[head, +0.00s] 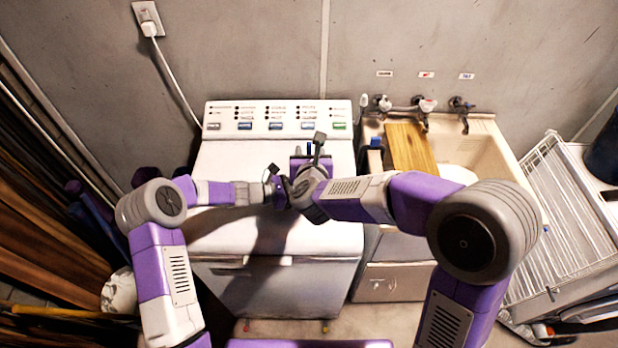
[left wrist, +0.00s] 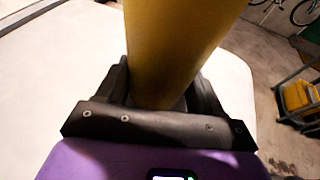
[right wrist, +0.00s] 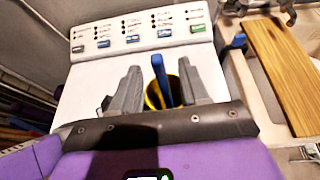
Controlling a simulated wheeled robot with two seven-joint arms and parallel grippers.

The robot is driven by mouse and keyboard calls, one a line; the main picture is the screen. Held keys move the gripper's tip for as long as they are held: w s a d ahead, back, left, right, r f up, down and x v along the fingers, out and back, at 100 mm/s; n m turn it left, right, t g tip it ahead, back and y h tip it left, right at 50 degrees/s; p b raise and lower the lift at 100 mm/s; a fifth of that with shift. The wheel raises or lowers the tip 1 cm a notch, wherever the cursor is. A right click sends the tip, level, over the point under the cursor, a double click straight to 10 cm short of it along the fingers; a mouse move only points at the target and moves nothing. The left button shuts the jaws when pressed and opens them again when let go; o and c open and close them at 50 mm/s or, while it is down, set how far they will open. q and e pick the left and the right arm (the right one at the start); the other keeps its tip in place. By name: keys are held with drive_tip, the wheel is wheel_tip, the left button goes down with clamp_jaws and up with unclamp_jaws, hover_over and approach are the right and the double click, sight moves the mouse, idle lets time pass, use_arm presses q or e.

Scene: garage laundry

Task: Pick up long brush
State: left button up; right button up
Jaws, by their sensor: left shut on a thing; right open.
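A blue handle (right wrist: 161,78), likely the long brush, stands up out of a yellow container (right wrist: 152,98) in the right wrist view. My right gripper (right wrist: 158,88) is open, and the handle shows between its two fingers; I cannot tell whether they touch it. In the head view, my right gripper (head: 308,166) is above the white washing machine and hides most of the container and brush. My left gripper (left wrist: 164,88) is shut on the yellow container, which fills the middle of the left wrist view. The brush's lower end is hidden.
The washing machine (head: 230,160) has a button panel at the back. To its right is a sink (head: 475,155) with a wooden board (head: 408,148) and a blue object (head: 375,142) at its left edge. A white rack (head: 560,215) stands at far right.

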drive_tip(key=x, duration=0.5)
drive_tip(key=shift+s+a+f, duration=0.1)
drive_tip(key=shift+f, duration=0.25)
drive_tip(key=shift+c, duration=0.3)
clamp_jaws()
